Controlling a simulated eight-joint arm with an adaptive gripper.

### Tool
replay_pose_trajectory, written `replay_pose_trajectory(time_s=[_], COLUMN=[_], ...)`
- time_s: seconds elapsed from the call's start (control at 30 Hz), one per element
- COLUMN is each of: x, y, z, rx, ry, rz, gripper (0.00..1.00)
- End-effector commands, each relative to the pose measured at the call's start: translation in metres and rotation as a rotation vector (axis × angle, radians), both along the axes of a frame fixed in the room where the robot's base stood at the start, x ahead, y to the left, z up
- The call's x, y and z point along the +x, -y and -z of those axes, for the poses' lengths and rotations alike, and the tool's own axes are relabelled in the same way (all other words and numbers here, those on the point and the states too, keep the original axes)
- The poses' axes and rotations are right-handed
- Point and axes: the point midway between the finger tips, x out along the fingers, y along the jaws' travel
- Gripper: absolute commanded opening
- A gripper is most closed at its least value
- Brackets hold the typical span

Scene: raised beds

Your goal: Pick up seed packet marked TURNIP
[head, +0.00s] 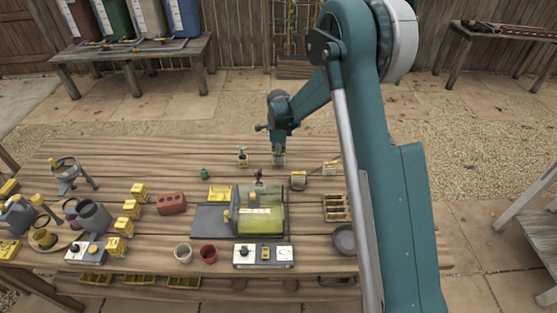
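No lettering is legible at this size, so I cannot tell which item is the seed packet marked TURNIP. Several small yellow box-like items stand in a row at the left of the table, one of them a yellow box (140,191). Another yellow item (219,193) lies near the middle, and a small pale yellow item (330,167) stands at the back right. My gripper (279,156) points down at the back of the table. A small yellowish patch shows at its tips; I cannot tell whether it is held, or whether the fingers are open.
A green clear-covered case (260,220) stands mid-table. Around it are a red brick-like block (171,204), two pots, one of them a red pot (208,254), a grey device (263,255) and a wooden tray (336,208). Bare planks show front right.

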Motion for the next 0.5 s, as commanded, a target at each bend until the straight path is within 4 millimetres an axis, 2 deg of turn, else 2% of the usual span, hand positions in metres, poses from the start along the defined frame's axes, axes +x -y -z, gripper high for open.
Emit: replay_pose_trajectory(time_s=[0.33, 0.5], x=[0.000, 0.000], y=[0.000, 0.000], z=[-0.002, -0.012], rx=[0.000, 0.000], ry=[0.000, 0.000], rz=[0.000, 0.000], gripper=[0.02, 0.02])
